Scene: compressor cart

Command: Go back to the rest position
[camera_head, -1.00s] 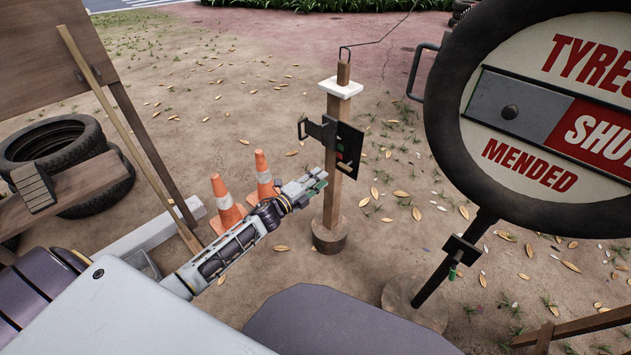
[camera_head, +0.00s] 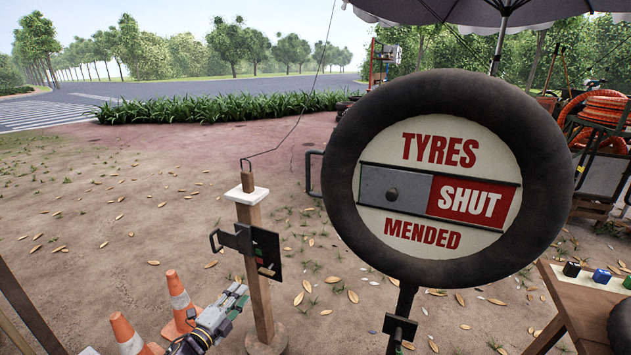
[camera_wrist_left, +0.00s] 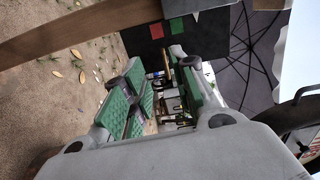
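My left gripper (camera_head: 238,295) is low in the head view, at the left of the wooden post (camera_head: 258,285) and below its dark plate (camera_head: 267,253). In the left wrist view the two green-padded fingers of the left gripper (camera_wrist_left: 158,92) stand apart. Nothing shows held between them. Touch between gripper and post cannot be told. My right gripper is in neither view.
A round tyre sign (camera_head: 447,178) reading SHUT stands right of the post. Two orange cones (camera_head: 178,300) stand at lower left. A table (camera_head: 590,300) with small coloured blocks is at the right edge. Sandy ground (camera_head: 120,230) lies open behind.

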